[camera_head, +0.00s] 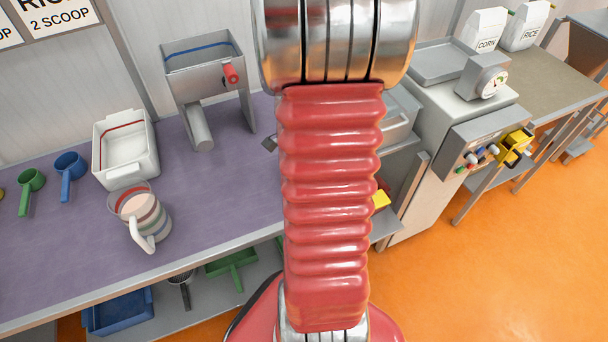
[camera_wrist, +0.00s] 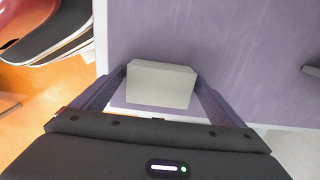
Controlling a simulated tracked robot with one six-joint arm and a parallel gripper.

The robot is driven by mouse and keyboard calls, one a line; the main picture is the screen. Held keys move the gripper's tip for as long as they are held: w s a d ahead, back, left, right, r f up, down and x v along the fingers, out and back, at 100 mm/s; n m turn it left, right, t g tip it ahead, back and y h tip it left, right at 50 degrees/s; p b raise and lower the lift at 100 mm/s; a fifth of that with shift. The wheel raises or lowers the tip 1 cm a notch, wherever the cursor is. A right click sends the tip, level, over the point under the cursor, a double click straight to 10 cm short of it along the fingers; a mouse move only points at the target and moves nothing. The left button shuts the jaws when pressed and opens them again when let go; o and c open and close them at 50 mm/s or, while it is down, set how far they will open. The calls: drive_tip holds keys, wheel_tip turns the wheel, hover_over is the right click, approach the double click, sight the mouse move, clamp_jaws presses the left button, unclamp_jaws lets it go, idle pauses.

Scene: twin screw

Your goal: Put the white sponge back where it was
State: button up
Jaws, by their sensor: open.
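The white sponge (camera_wrist: 160,86) is a pale block in the wrist view, over the front edge strip of the purple worktop. My gripper (camera_wrist: 160,76) is open, with one dark finger on each side of the sponge. The fingers are close to its sides, and I cannot tell whether they touch it. The sponge's near lower part is close to the gripper body. In the head view my red arm hides the sponge and the gripper.
The purple worktop (camera_head: 60,235) holds a white bin (camera_head: 125,150), a measuring jug (camera_head: 142,215), blue (camera_head: 70,165) and green (camera_head: 31,180) scoops and a metal hopper (camera_head: 205,70). A grey machine (camera_head: 420,130) stands right.

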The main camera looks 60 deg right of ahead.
wheel_tip(320, 180, up, 12)
idle(0.7)
drive_tip(key=shift+w+r, duration=0.1)
idle(0.6)
drive_tip(key=w+a+r+n+t, duration=0.1)
drive_tip(key=a+r+n, duration=0.4)
drive_tip(key=a+n, duration=0.7)
drive_tip(key=w+a+r+n+t, duration=0.1)
drive_tip(key=a+r+n+t, duration=0.3)
drive_tip(key=a+n, duration=0.8)
drive_tip(key=a+r, duration=0.1)
drive_tip(key=a, duration=0.5)
drive_tip(key=shift+w+a+r+t, duration=0.15)
drive_tip(key=shift+w+r+t, duration=0.15)
drive_tip(key=shift+r, duration=0.05)
